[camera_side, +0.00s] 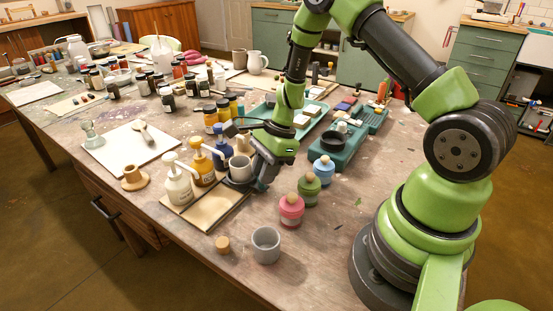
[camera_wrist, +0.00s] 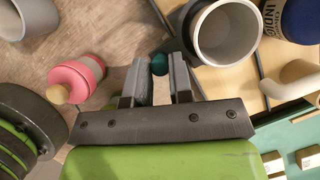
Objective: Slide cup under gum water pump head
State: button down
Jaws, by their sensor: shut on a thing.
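A grey cup (camera_side: 240,168) stands at the right edge of a pale board, beside the pump bottles. In the wrist view the cup (camera_wrist: 230,30) is upright, empty and just right of my fingertips. My gripper (camera_side: 259,177) is low beside it; in the wrist view its fingers (camera_wrist: 160,74) close on a small teal rounded piece (camera_wrist: 159,63). I cannot tell whether that piece belongs to the cup. White (camera_side: 179,188), yellow (camera_side: 203,171) and blue (camera_side: 222,156) pump bottles stand left of the cup. A cream nozzle (camera_wrist: 299,78) shows right of the cup.
Pink (camera_side: 291,211), green (camera_side: 309,190) and blue (camera_side: 323,170) jars stand right of my gripper. Another grey cup (camera_side: 266,246) and a cork (camera_side: 222,244) are in front. The board's (camera_side: 208,213) front part is bare. A teal tray (camera_side: 318,108) is behind.

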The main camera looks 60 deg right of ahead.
jog(key=a, duration=1.2)
jog(key=shift+a, duration=0.25)
jog(key=c, duration=1.4)
grip_release()
jog(key=shift+o, duration=0.5)
jog(key=shift+d+r, duration=0.1)
jog(key=v, duration=0.9)
jog(key=shift+d+r, duration=0.15)
jog(key=shift+r, duration=0.15)
jog(key=shift+s, duration=0.1)
